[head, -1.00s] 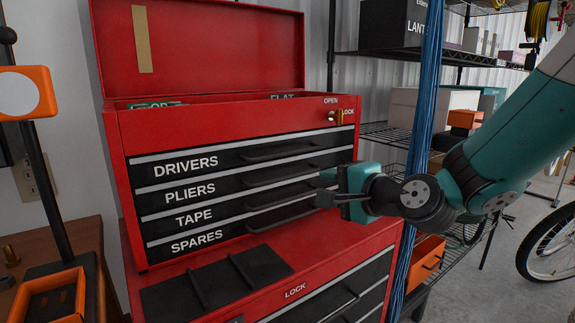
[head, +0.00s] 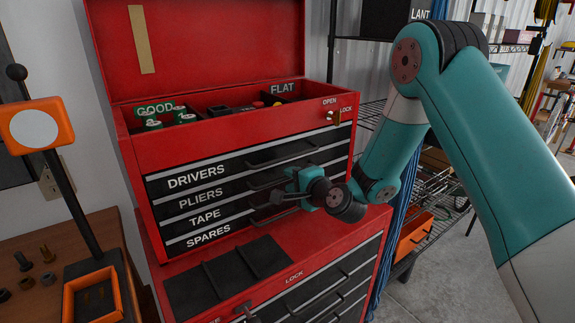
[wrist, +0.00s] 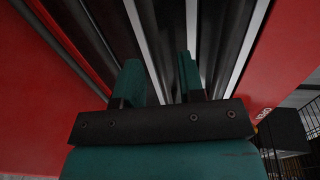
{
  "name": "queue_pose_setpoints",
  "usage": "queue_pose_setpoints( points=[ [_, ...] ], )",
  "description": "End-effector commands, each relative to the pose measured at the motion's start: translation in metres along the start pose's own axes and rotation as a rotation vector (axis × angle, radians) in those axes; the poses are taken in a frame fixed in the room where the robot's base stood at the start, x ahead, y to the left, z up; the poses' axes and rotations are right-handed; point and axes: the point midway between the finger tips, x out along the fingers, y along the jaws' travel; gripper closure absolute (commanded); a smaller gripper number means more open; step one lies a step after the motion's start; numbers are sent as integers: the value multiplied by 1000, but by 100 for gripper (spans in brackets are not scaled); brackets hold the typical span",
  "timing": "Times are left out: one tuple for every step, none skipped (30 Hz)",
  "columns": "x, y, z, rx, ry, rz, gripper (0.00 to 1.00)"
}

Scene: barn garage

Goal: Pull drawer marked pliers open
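The red tool chest (head: 228,127) has stacked black drawers, all looking shut. The drawer marked PLIERS (head: 201,199) is second from the top, below DRIVERS and above TAPE. Its bar handle (head: 262,184) is partly behind my gripper. My gripper (head: 284,197) is in front of the drawer fronts, over the right part of the PLIERS and TAPE rows. In the wrist view my gripper (wrist: 161,82) has its two teal fingers apart, pointing at dark drawer fronts and silver strips. I see nothing held. Whether the fingertips touch a handle I cannot tell.
The chest lid (head: 205,45) is up, showing green items in the top tray. A key lock (head: 333,117) sits at upper right. A black mat (head: 228,277) lies below the drawers. A wooden bench (head: 40,262) stands left, wire shelving right.

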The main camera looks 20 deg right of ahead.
Motion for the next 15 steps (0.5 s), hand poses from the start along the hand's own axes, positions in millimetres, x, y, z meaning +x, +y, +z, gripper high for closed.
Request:
queue_pose_setpoints(
  points=[
    [7,-3,1,-2,-3,0,64],
    [11,-3,1,-2,-2,0,64],
    [15,-2,0,-1,-2,0,64],
    [17,-2,0,-1,-1,1,64],
    [20,-2,0,-2,-1,0,64],
    [22,-1,0,0,-1,0,64],
    [23,-1,0,0,-1,0,64],
    [24,0,0,0,-1,1,64],
    [25,0,0,-1,0,1,64],
    [25,0,0,-1,0,1,64],
    [25,1,0,-1,0,1,64],
    [25,1,0,0,0,1,64],
    [25,1,0,0,0,1,64],
    [25,1,0,0,0,1,64],
    [25,1,0,0,0,1,64]
  ],
)
